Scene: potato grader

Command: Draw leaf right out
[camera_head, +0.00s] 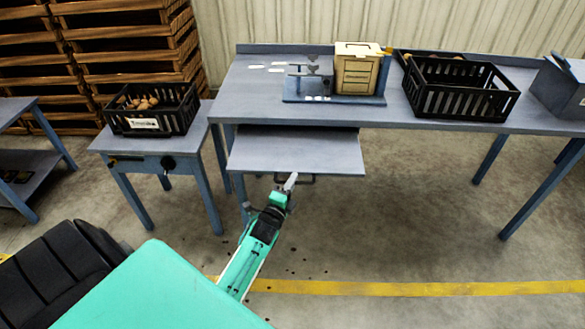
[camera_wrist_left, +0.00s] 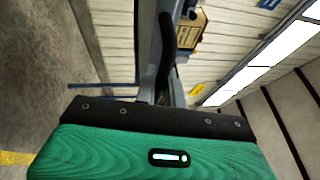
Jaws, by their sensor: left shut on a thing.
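The leaf (camera_head: 297,152) is a flat grey-blue board under the front edge of the long table (camera_head: 240,100). It sticks out well beyond that edge, level, over the floor. A dark bar handle (camera_head: 308,179) is on its front edge. My left gripper (camera_head: 289,182) is at the front edge of the leaf, shut on the handle. The gripper hides part of the handle. In the left wrist view a dark bar (camera_wrist_left: 166,45) rises beyond the gripper housing, and the fingertips do not show clearly. My right gripper is not in view.
A side table (camera_head: 190,133) with a black crate of potatoes (camera_head: 180,116) stands left of the leaf. On the long table are a wooden box (camera_head: 356,76) on a stand and a black crate (camera_head: 430,98). Floor right of the leaf is clear.

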